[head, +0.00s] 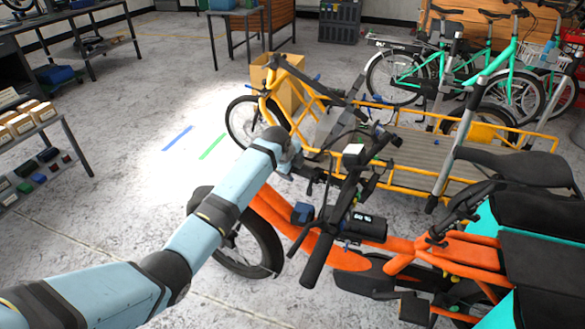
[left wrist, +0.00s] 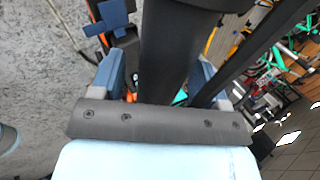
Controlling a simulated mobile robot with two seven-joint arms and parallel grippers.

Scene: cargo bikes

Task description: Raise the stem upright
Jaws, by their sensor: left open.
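The orange cargo bike (head: 385,250) stands in front of me with its black stem and handlebar assembly (head: 345,195) leaning at a slant. A lit display (head: 363,218) sits on it. My left arm reaches in from the left to this assembly; its gripper is mostly hidden behind the wrist in the head view. In the left wrist view my left gripper (left wrist: 158,72) is open, with a blue finger on each side of a thick black post (left wrist: 172,45), which looks like the stem. I cannot tell whether the fingers touch it. My right gripper is out of view.
A yellow cargo bike (head: 405,165) with a long flat bed stands just behind. Green bikes (head: 510,75) are parked at the back right. A shelf with small boxes (head: 30,125) is at the left. The concrete floor between is clear, with blue and green tape strips.

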